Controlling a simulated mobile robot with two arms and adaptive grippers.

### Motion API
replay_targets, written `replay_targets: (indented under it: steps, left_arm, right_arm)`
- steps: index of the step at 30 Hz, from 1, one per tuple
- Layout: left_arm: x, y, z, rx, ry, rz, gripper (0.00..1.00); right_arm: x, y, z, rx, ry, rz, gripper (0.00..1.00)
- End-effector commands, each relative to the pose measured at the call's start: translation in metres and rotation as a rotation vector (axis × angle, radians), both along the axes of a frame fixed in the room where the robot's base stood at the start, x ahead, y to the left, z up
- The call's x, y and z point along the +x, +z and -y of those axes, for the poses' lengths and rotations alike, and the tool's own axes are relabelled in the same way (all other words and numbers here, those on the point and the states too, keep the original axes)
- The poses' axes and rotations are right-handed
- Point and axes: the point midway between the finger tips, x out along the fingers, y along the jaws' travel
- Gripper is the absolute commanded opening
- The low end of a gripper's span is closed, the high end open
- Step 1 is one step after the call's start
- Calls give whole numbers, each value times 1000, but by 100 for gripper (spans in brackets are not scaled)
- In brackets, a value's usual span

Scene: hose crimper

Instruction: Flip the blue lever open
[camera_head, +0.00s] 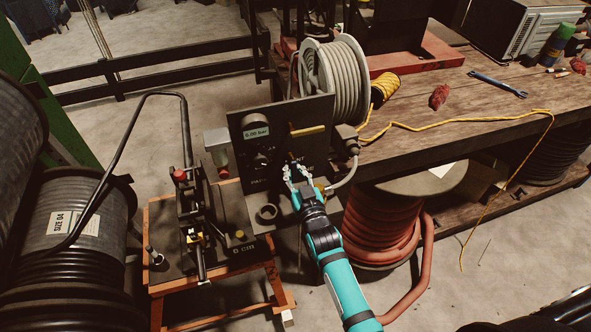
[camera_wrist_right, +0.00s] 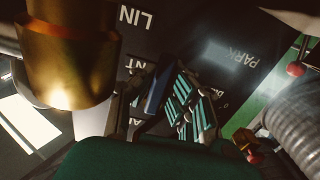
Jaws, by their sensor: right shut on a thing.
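The dark control panel (camera_head: 262,140) of the crimper stands in the middle of the head view. My right gripper (camera_head: 295,172) reaches up from below to the lower right part of this panel. In the right wrist view the blue lever (camera_wrist_right: 158,92) lies between the fingers of my right gripper (camera_wrist_right: 155,100), which is shut on it. The lettering PARK shows on the panel to the right of the lever. In the head view the fingers largely hide the lever. My left gripper is in neither view.
A brass cylinder (camera_wrist_right: 68,45) is close to the left of the fingers in the wrist view. A hose reel (camera_head: 337,85) stands behind the panel. A wooden bench (camera_head: 455,105) with a wrench (camera_head: 497,83) is at the right. Large black hose drums (camera_head: 75,215) stand at the left.

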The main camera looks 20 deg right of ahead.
Motion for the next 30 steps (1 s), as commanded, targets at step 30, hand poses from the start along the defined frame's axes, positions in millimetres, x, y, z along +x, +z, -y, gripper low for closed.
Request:
replay_targets:
  steps: [30]
  left_arm:
    - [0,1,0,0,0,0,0]
  right_arm:
    - [0,0,-1,43,0,-1,38]
